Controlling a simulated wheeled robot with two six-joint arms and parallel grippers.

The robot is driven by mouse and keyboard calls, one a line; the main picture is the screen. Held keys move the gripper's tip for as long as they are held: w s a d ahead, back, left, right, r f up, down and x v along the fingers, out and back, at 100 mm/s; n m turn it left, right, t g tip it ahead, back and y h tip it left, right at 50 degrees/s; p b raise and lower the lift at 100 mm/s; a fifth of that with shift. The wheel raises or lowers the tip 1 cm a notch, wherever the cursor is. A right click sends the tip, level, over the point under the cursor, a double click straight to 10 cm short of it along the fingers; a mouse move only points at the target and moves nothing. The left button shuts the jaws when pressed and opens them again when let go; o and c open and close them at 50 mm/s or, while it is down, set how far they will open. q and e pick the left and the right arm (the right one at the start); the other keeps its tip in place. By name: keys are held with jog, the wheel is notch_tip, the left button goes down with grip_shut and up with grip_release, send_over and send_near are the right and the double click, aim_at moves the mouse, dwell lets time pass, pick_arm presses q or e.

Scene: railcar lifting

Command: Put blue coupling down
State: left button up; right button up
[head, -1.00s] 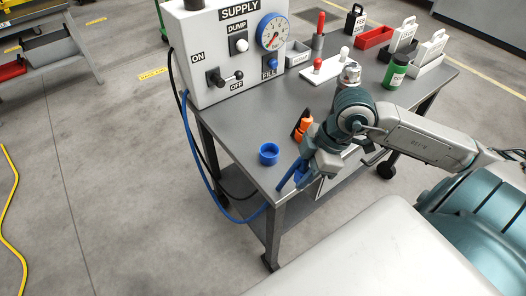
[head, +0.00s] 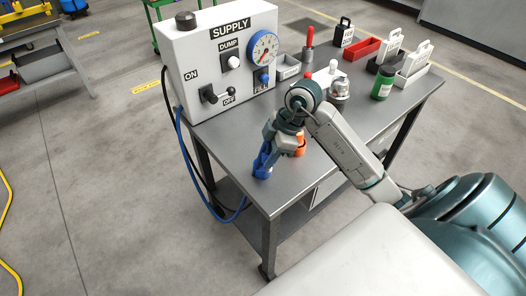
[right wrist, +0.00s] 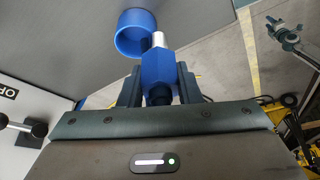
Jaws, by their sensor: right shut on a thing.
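My right gripper (head: 270,150) is over the front left part of the grey table (head: 225,140). It is shut on the blue coupling, a blue body with a silver tip, seen in the right wrist view (right wrist: 157,70) between the two fingers. A round blue cup (head: 262,173) stands on the table just by the gripper. In the right wrist view the cup (right wrist: 133,42) shows beyond the coupling, close to its silver tip. I cannot tell whether they touch. My left gripper is not in view.
The white supply box (head: 205,70) with gauge and lever stands behind the gripper. A blue hose (head: 195,180) hangs by the table's left side. An orange-handled tool (head: 300,143) is close to the gripper. A silver fitting (head: 340,88) and green can (head: 383,84) stand farther back.

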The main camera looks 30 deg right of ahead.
aim_at(263, 153)
jog(key=w+f+p, duration=0.1)
jog(key=w+f, duration=0.2)
jog(key=shift+w+d+p, duration=0.1)
jog(key=shift+w+p, duration=0.05)
jog(key=shift+p, duration=0.25)
jog(key=shift+f, duration=0.4)
jog(key=shift+f, duration=0.15)
jog(key=o, duration=1.1)
